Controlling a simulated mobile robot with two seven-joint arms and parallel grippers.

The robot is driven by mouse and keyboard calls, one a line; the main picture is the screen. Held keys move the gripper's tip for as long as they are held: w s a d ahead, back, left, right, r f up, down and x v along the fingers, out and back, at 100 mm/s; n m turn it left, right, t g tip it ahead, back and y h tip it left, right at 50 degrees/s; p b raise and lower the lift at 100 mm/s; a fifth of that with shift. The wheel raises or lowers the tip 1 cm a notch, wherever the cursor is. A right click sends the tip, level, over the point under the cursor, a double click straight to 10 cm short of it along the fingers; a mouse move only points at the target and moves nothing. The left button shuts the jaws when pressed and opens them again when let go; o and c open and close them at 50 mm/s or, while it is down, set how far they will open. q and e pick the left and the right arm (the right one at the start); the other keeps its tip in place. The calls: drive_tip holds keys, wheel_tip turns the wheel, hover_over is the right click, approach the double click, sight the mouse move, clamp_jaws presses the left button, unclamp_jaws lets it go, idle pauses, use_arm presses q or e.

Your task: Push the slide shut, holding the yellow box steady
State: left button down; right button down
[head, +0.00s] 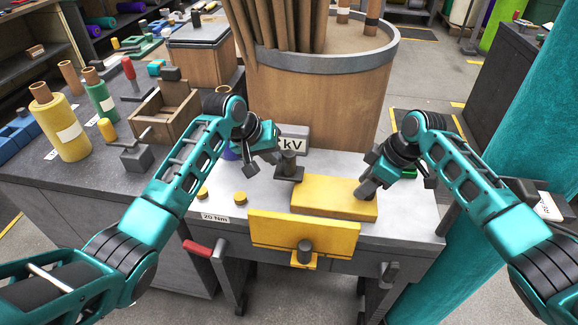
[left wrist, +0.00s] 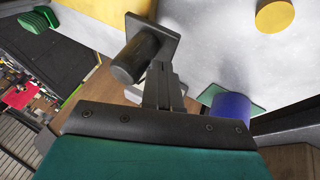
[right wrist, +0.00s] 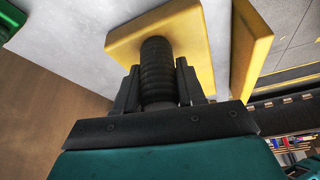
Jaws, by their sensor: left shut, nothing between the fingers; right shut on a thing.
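The yellow box (head: 325,200) is a flat block near the bench's front edge; it also shows in the right wrist view (right wrist: 190,35). My right gripper (head: 367,188) is shut on the dark ribbed knob (right wrist: 157,70) at the box's right end. A dark post on a square plate (head: 288,172) stands at the box's left end; it also shows in the left wrist view (left wrist: 135,58). I cannot tell whether this is the slide. My left gripper (head: 274,158) is shut and empty, close beside the post; contact is unclear.
A yellow front panel (head: 275,230) with a dark knob (head: 305,247) hangs at the bench edge. Yellow discs (head: 240,198) lie to the left. The grey bench top (head: 405,215) is clear at right.

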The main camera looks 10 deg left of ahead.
sight(301, 175)
drive_tip(key=shift+s+f, duration=0.15)
drive_tip(key=shift+f, duration=0.05)
use_arm(q)
drive_tip(key=shift+d, duration=3.4)
drive_tip(key=shift+a, duration=0.2)
drive_tip(key=shift+r, duration=0.2)
drive_tip(key=shift+r, duration=1.6)
drive_tip(key=shift+a+r, duration=0.3)
drive_tip(key=shift+r, duration=0.55)
drive_tip(key=shift+a+r, duration=0.25)
drive_tip(key=shift+r, duration=0.6)
